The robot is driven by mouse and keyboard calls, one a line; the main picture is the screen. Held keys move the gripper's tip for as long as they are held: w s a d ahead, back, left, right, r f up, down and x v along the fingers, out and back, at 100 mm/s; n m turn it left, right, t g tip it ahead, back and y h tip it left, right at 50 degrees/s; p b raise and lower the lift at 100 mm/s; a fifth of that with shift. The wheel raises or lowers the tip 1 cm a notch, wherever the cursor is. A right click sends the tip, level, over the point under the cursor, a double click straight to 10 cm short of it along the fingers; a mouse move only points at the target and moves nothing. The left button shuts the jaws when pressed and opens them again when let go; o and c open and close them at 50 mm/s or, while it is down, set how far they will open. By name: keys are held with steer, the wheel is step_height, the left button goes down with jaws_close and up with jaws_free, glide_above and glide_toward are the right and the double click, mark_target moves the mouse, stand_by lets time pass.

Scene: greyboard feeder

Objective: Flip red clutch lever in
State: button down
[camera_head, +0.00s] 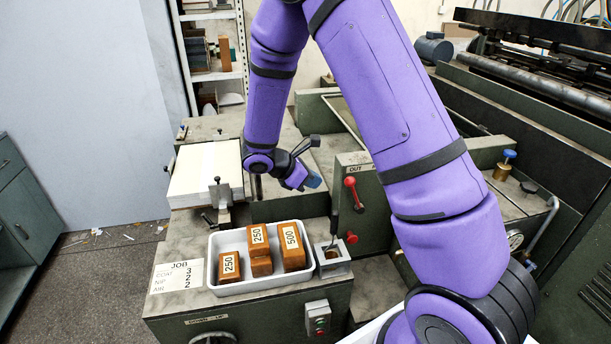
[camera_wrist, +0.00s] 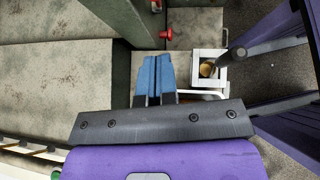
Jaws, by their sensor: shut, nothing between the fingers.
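The red clutch lever (camera_head: 353,192) stands on the green side panel beneath an OUT label, its red ball end up and its arm slanting down to the right. A second red knob (camera_head: 351,237) sits lower on the same panel. My gripper (camera_head: 314,181) is to the left of the lever, apart from it, with its blue fingers closed together and empty. In the wrist view the closed blue fingers (camera_wrist: 152,75) point up the picture. A red knob (camera_wrist: 165,33) lies just beyond them; I cannot tell which of the two it is.
A white tray (camera_head: 216,271) holds several numbered brown blocks. A small metal holder (camera_head: 334,268) stands beside it, below the panel; it also shows in the wrist view (camera_wrist: 222,73). A stack of pale board (camera_head: 207,165) lies at left. My arm crosses the right of the head view.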

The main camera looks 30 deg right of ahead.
mark_target(348, 179)
steer(key=d+f, duration=0.2)
steer(key=d, duration=0.5)
steer(key=shift+s+d, duration=0.2)
steer(key=shift+s, duration=0.25)
steer(key=shift+f, duration=0.1)
steer(key=shift+s+d+r+y, duration=0.15)
steer(key=shift+d+r+y, duration=0.15)
steer(key=shift+d, duration=0.2)
steer(key=shift+s+d+r+y, duration=0.15)
steer(key=shift+d+r+y, duration=0.15)
steer(key=shift+d, duration=0.15)
steer(key=s+d+r+t+y, duration=0.1)
steer(key=s+d+y, duration=0.2)
steer(key=d, duration=0.8)
steer(key=shift+d, duration=0.15)
